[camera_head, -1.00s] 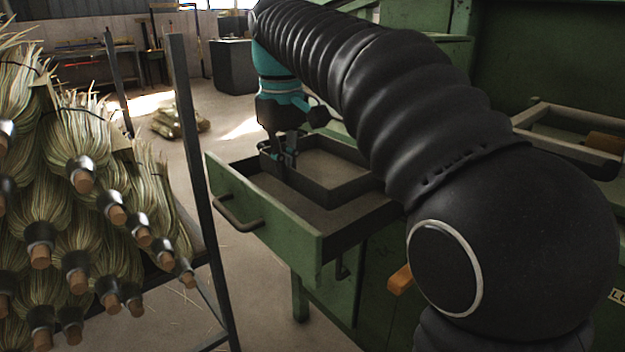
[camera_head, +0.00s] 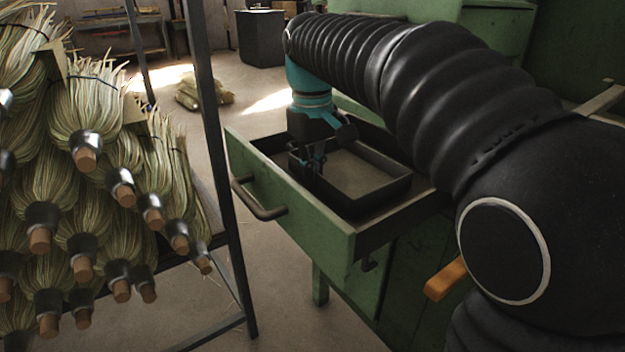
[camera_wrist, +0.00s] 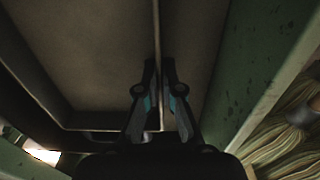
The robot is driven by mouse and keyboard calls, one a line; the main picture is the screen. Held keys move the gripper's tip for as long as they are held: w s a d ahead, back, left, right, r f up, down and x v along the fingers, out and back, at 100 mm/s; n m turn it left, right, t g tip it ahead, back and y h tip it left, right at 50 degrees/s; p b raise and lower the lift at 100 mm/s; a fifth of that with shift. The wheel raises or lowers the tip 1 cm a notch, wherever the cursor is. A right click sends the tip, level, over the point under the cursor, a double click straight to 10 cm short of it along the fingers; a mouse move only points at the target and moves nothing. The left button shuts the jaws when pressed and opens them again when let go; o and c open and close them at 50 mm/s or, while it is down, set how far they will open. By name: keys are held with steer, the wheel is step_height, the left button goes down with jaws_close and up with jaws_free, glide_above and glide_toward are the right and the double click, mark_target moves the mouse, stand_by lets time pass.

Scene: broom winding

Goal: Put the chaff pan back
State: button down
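The chaff pan (camera_head: 381,198) is a dark, shallow, rectangular tray. It lies within the opening of the pulled-out green drawer (camera_head: 290,199), level or nearly so. My gripper (camera_head: 313,170) points down at the pan's wall nearest the drawer front. In the wrist view, my fingers (camera_wrist: 160,75) sit one on each side of the pan's thin wall (camera_wrist: 157,35), close against it. The pan's floor (camera_wrist: 95,50) shows to the left and the green drawer front (camera_wrist: 265,80) to the right. Whether the pan's underside touches the drawer floor is hidden.
A rack of brooms (camera_head: 85,215) stands at the left, its metal post (camera_head: 222,170) near the drawer. The green machine body (camera_head: 415,270) is at the right, with an orange handle (camera_head: 446,279). Open floor lies between rack and drawer.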

steer(key=shift+f, duration=0.75)
steer(key=shift+f, duration=0.1)
steer(key=c, duration=1.3)
jaws_free()
step_height(320, 180, up, 12)
steer(key=shift+s+a+r+p, duration=0.1)
steer(key=shift+s+p, duration=0.05)
steer(key=shift+p, duration=1)
